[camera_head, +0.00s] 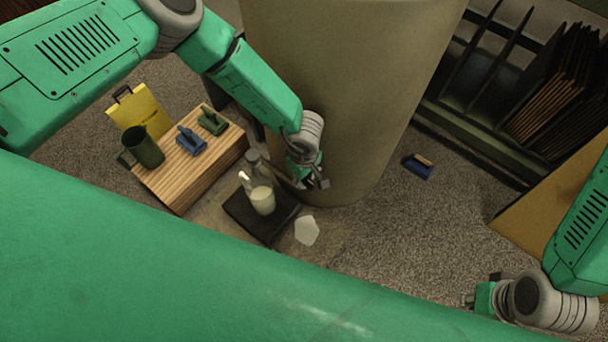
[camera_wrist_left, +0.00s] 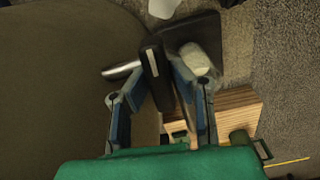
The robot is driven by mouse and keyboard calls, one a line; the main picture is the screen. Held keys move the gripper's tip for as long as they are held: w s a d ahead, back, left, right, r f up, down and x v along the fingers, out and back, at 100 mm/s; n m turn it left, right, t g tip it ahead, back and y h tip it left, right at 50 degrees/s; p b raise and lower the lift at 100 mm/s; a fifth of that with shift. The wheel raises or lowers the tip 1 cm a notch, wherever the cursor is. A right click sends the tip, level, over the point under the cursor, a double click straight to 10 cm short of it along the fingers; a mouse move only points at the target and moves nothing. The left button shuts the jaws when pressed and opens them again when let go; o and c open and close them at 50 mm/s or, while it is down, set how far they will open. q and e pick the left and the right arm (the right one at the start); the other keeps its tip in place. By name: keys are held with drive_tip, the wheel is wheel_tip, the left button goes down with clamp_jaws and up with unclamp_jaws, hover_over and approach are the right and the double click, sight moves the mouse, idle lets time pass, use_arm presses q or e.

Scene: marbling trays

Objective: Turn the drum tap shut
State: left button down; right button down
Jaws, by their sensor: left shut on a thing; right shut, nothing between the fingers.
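The drum (camera_head: 350,90) is a large beige cylinder at the top centre of the head view. It fills the left of the wrist view (camera_wrist_left: 55,90). My left gripper (camera_head: 307,178) is low against the drum's front left side. In the wrist view it is shut on the dark tap lever (camera_wrist_left: 154,60), which stands between its fingers. A pale metal spout (camera_wrist_left: 121,70) shows beside the lever. The tap is mostly hidden by the gripper in the head view. My right gripper (camera_head: 478,299) is shut and empty at the lower right, far from the drum.
A jar of whitish liquid (camera_head: 262,201) stands on a dark tray (camera_head: 268,232) near the tap. A white patch (camera_head: 306,230) lies beside it. A blue brush (camera_head: 418,166) lies on the floor right.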

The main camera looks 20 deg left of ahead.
use_arm(q)
drive_tip(key=shift+s+d+n, duration=0.2)
drive_tip(key=shift+n, duration=0.3)
drive_tip(key=c, duration=1.4)
unclamp_jaws()
drive_tip(key=shift+f, duration=0.1)
drive_tip(key=shift+c, duration=0.2)
drive_tip(key=shift+w, duration=0.1)
drive_tip(key=shift+w+r, duration=0.1)
drive_tip(key=shift+r, duration=0.1)
drive_tip(key=shift+r, duration=0.35)
wheel_tip(320, 180, up, 11)
